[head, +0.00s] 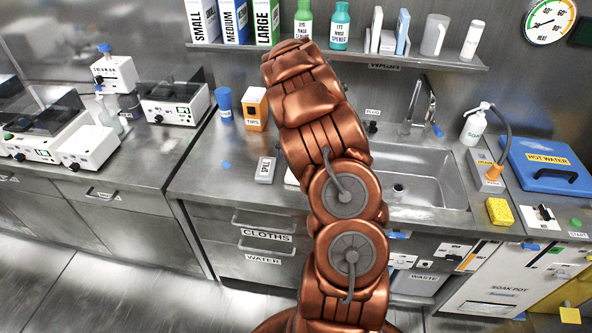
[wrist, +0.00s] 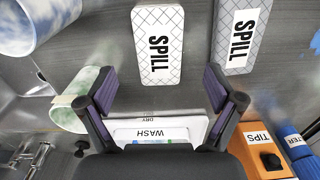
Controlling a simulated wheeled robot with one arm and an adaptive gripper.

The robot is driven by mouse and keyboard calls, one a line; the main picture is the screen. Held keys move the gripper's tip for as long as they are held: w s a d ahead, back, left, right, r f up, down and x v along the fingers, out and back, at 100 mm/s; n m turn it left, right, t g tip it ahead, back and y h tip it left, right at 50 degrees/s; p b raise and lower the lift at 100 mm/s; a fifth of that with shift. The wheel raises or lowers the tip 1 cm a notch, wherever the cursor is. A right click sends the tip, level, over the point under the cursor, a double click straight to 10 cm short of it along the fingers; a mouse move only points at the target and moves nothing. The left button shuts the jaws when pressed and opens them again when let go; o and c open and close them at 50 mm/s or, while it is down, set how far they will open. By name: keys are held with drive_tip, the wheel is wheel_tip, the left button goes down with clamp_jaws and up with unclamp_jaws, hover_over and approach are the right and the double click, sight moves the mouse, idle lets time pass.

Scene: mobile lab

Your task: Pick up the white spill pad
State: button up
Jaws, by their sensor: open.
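The white spill pad (wrist: 173,50) lies on the metal counter in the wrist view, with quilted lines and the black word SPILL. A greyer pad (wrist: 219,45), also marked SPILL, lies to its right. My gripper (wrist: 163,88) is open and empty, its two purple-padded fingers spread just below the white pad's near end in the picture. The fingers do not visibly touch either pad. In the head view the grey pad (head: 265,170) shows beside my arm. Only a white edge (head: 291,180) shows to its right; my arm hides the rest, and my gripper cannot be made out there.
An orange TIPS box (head: 255,108) and a blue cup (head: 224,104) stand behind the pads. The sink (head: 425,178) is to the right. A shelf (head: 350,53) with boxes and bottles crosses above. The counter left of the grey pad is mostly clear.

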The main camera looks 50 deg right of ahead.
drive_tip(key=shift+d+f+p, duration=0.15)
drive_tip(key=shift+f+p, duration=0.65)
drive_tip(key=shift+f, duration=0.2)
drive_tip(key=shift+f+p, duration=0.55)
drive_tip(key=shift+f, duration=1.1)
drive_tip(key=c, duration=1)
drive_tip(key=shift+r, duration=0.1)
drive_tip(key=shift+c, duration=0.2)
wheel_tip(320, 180, up, 10)
drive_tip(key=b, duration=0.3)
drive_tip(key=shift+b, duration=0.3)
